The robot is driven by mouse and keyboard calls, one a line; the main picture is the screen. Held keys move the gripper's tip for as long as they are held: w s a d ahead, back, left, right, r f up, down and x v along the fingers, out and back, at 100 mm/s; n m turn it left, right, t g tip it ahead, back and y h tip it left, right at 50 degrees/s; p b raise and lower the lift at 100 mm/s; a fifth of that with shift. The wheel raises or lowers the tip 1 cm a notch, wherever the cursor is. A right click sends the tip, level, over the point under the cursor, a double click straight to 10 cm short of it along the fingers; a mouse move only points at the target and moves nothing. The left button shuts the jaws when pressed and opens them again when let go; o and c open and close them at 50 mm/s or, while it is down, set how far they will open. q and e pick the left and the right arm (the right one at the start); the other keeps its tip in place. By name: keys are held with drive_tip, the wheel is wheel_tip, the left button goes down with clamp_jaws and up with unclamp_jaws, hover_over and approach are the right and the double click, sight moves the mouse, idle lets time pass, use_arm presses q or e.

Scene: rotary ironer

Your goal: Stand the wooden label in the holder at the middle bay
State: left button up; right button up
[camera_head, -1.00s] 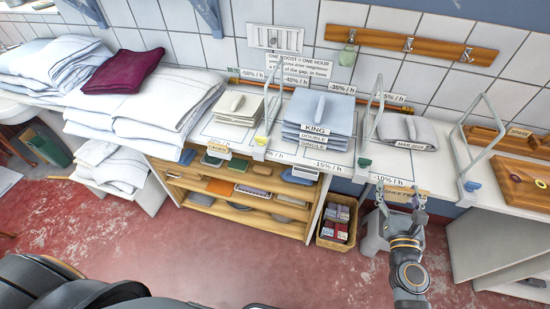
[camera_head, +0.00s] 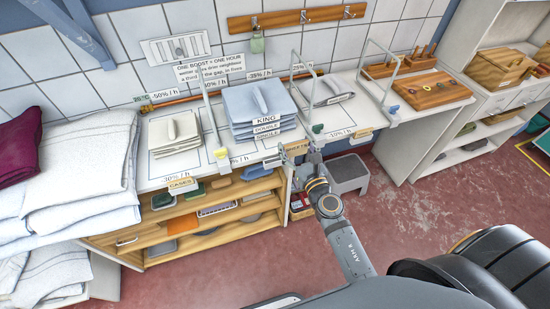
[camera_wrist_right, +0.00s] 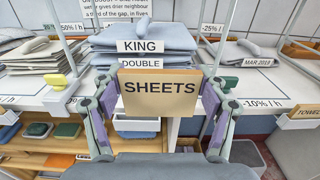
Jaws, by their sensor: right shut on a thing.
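My right gripper (camera_head: 302,154) is shut on the wooden label (camera_head: 295,148), just in front of the shelf edge. In the right wrist view the label (camera_wrist_right: 159,97) reads SHEETS, stands upright and is gripped at both sides by the gripper (camera_wrist_right: 160,106). The middle bay has a blue folded pile (camera_head: 258,107) with KING, DOUBLE and SINGLE tags; the pile also shows behind the label in the wrist view (camera_wrist_right: 150,40). My left gripper is not in view.
A CASES label (camera_head: 181,184) stands at the left bay and another label (camera_head: 362,133) at the right. Thin metal frames (camera_head: 207,110) rise between the bays. Cubbies (camera_head: 215,208) lie below; a grey step stool (camera_head: 348,173) stands right of my gripper.

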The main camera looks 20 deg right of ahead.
drive_tip(key=shift+w+a+f+b, duration=0.25)
drive_tip(key=shift+w+a+f, duration=0.2)
drive_tip(key=shift+w+a, duration=0.15)
drive_tip(key=shift+w+a+f+b, duration=0.2)
drive_tip(key=shift+w+a+f, duration=0.25)
drive_tip(key=shift+w, duration=0.2)
drive_tip(key=f+b, duration=0.1)
drive_tip(key=w+a+f+b, duration=0.1)
drive_tip(key=f, duration=0.1)
drive_tip(key=w+f+b, duration=0.1)
drive_tip(key=b, duration=0.1)
drive_tip(key=shift+w+a+f, duration=0.2)
drive_tip(key=shift+w+a, duration=0.05)
drive_tip(key=shift+a, duration=0.1)
drive_tip(key=shift+w+a, duration=0.1)
drive_tip(key=shift+w+a+f, duration=0.1)
drive_tip(key=shift+f, duration=0.15)
drive_tip(key=f+b, duration=0.2)
drive_tip(key=b, duration=0.1)
drive_tip(key=f+b, duration=0.1)
drive_tip(key=f, duration=0.1)
drive_tip(key=shift+w+a, duration=0.2)
drive_tip(key=shift+w, duration=0.05)
drive_tip(key=shift+r, duration=0.3)
drive_tip(key=shift+f, duration=0.15)
drive_tip(key=o, duration=0.9)
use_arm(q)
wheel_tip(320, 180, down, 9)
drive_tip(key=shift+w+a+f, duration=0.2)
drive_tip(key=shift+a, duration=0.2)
